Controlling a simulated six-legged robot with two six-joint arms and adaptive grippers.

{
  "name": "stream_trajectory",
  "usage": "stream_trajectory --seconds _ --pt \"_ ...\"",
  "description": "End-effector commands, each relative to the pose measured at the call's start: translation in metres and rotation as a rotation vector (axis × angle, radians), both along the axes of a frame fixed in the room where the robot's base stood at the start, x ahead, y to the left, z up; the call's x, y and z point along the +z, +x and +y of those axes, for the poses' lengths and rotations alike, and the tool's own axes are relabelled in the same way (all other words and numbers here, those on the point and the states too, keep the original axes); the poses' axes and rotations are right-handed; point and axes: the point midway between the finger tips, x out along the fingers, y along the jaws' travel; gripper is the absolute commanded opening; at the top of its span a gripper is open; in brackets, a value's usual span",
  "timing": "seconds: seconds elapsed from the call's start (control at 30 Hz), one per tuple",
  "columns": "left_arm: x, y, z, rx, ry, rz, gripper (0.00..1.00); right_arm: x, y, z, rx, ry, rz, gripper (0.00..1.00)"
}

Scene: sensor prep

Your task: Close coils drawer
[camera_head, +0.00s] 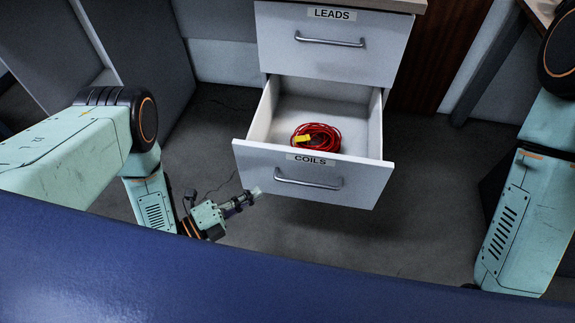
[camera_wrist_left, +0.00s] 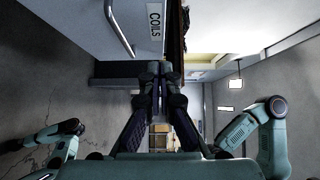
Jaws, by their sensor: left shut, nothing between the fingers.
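The coils drawer (camera_head: 236,165) is pulled well out below the closed LEADS drawer. A red coil (camera_head: 316,138) with a yellow piece lies inside it. Its front carries a COILS label and a silver bar handle (camera_head: 308,182); the handle also shows in the left wrist view (camera_wrist_left: 119,28). My left gripper (camera_head: 255,192) is shut and empty, by the lower left of the drawer front, left of the handle. In the left wrist view its closed fingertips (camera_wrist_left: 158,70) appear close to the front; I cannot tell whether they touch. My right arm shows at the right, its gripper out of view.
The LEADS drawer (camera_head: 336,58) is shut above, under the worktop (camera_head: 385,4). Grey cabinet panels (camera_head: 140,50) stand at the left. The grey floor (camera_head: 380,250) around and in front of the open drawer is clear.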

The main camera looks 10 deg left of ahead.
Motion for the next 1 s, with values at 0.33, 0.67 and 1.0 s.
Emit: stream_trajectory --seconds 0.33,0.67,1.0 --pt "-0.003 0.028 -0.030 -0.002 0.014 -0.014 0.00 -0.014 0.000 0.000 0.001 0.000 0.000 0.00" --pt "-0.003 0.070 -0.072 -0.003 0.015 -0.012 0.00 -0.033 0.000 0.000 0.001 0.000 0.000 0.00" --pt "-0.002 0.106 -0.069 0.000 0.015 -0.011 0.00 -0.047 0.000 0.000 0.001 0.000 0.000 0.00"
